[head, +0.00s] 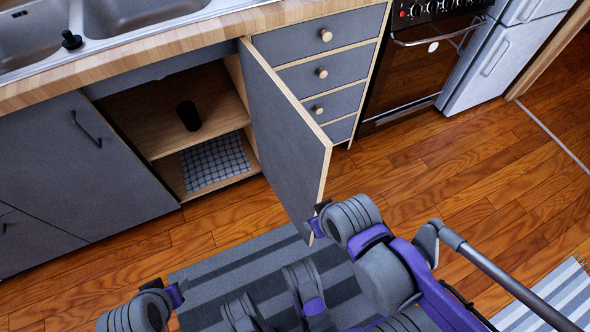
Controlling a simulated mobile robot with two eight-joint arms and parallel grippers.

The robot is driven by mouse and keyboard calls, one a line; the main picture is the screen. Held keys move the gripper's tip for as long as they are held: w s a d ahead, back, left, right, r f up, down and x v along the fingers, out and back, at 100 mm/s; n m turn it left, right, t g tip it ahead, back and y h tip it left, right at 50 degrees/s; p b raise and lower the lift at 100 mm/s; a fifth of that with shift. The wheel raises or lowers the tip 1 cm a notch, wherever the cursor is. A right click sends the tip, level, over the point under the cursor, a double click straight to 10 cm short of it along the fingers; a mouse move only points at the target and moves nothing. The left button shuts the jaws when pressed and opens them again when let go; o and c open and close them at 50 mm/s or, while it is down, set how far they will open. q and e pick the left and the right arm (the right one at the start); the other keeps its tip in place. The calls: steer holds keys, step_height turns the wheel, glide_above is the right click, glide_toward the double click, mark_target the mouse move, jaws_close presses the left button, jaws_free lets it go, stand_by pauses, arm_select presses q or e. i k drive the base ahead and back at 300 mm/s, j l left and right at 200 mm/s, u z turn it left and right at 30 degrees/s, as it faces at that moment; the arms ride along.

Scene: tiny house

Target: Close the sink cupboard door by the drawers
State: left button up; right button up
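The sink cupboard door (283,130) by the drawers is a grey panel with a pale wood edge. It stands wide open, hinged beside the drawers and sticking out toward me. My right gripper (318,219) is at the lower free edge of the door, close to or touching it; I cannot tell which. My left gripper (175,293) is low at the left, above the striped rug and away from the door. Both grippers are small and partly hidden by their wrists, so their fingers are unclear.
The open cupboard holds a black cup (189,115) on its shelf and a checked cloth (212,162) below. The left cupboard door (75,165) is shut. Grey drawers (323,72) and an oven (415,75) stand to the right. A striped rug (215,268) lies on the floor.

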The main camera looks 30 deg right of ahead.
mark_target(294, 152)
steer(key=k+l+u, duration=0.15)
steer(key=l, duration=0.3)
steer(key=k+l+u, duration=0.2)
steer(key=k+l, duration=0.2)
steer(key=l+u, duration=0.45)
steer(key=l, duration=0.6)
steer(key=i+l, duration=0.15)
steer(key=l, duration=0.15)
steer(key=i+l+u, duration=0.15)
steer(key=l, duration=0.2)
